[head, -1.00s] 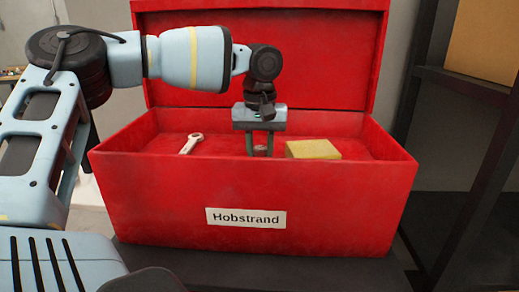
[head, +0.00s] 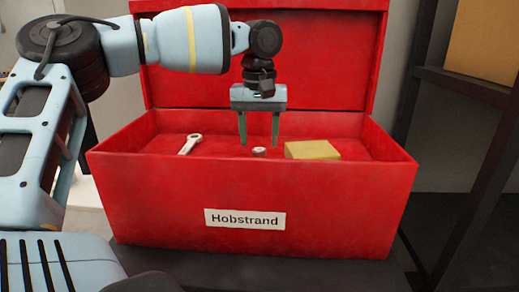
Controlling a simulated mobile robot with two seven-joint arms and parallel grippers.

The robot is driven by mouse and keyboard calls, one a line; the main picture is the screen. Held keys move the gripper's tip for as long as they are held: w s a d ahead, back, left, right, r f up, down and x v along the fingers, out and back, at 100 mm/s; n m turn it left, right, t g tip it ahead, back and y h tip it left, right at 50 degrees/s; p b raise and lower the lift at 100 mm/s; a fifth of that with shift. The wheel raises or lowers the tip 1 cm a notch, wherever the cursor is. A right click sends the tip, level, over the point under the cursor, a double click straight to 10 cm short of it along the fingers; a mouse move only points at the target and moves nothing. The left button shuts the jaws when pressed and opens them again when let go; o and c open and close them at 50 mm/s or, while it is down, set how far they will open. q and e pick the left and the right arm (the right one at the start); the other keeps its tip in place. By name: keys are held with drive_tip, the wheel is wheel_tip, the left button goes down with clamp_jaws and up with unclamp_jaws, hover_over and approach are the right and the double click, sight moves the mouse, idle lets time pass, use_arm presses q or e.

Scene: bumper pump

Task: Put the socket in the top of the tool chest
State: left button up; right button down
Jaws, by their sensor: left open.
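The red tool chest (head: 160,205) stands open with its lid up, a "Hobstrand" label on its front. My right gripper is not in view.
A wrench (head: 189,145) lies in the chest top left of the socket. A yellow block (head: 313,150) lies there to the right. The raised lid (head: 330,60) stands behind my gripper. A dark shelf frame (head: 465,88) is at the right.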

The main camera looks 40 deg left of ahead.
sight(259, 150)
use_arm(q)
wheel_tip(259, 150, up, 8)
drive_tip(key=shift+f, duration=0.15)
idle(0.6)
